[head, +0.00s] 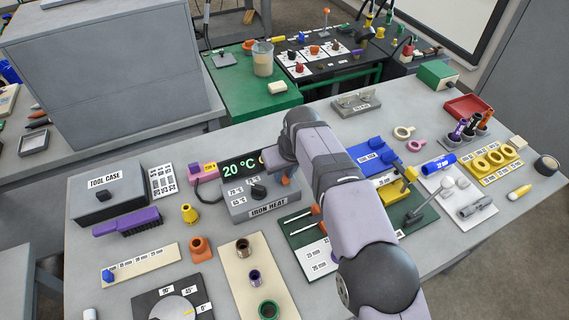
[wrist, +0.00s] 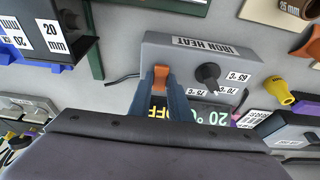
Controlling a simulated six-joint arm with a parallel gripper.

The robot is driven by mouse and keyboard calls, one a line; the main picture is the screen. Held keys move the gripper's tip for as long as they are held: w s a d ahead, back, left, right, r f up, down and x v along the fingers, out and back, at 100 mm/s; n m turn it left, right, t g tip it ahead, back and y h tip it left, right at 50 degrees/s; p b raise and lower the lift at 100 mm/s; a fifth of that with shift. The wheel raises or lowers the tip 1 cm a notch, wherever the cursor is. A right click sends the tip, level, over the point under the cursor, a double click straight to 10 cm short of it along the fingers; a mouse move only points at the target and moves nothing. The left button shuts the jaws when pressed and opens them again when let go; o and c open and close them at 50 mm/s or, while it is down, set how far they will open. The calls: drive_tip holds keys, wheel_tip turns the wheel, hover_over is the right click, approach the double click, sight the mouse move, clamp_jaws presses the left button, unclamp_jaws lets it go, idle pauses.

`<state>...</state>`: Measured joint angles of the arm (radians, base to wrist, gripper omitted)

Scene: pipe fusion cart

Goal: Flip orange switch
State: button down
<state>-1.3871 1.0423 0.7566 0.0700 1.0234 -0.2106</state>
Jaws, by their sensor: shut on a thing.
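The orange switch (wrist: 161,76) sits on the grey iron heat box (wrist: 190,46), at the left of its black knob (wrist: 208,74) in the wrist view. My gripper (wrist: 162,82) is shut on the orange switch, with one blue-grey finger on each side of it. In the head view, a bit of the orange switch (head: 285,181) shows beside my wrist, at the right end of the box (head: 238,207). The dark display (head: 240,166) reads 20 °C in green; the wrist view also shows the yellow word OFF. My fingertips are mostly hidden in the head view.
A grey tool case (head: 105,192) and a purple brush (head: 127,222) lie to the left. An orange fitting (head: 200,249) and a yellow cone (head: 189,213) stand nearby. A green board (head: 303,236) lies right of the box, and a blue part (head: 370,155) stands beyond my arm.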

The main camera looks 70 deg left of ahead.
drive_tip(key=p, duration=0.2)
drive_tip(key=shift+a+r+p, duration=0.15)
drive_tip(key=shift+r+p, duration=0.2)
drive_tip(key=shift+p, duration=0.05)
drive_tip(key=shift+f, duration=0.25)
drive_tip(key=c, duration=1.6)
unclamp_jaws()
drive_tip(key=shift+h, duration=0.3)
drive_tip(key=shift+c, duration=0.2)
drive_tip(key=b+v, duration=0.2)
drive_tip(key=v, duration=0.5)
drive_tip(key=shift+r, duration=0.15)
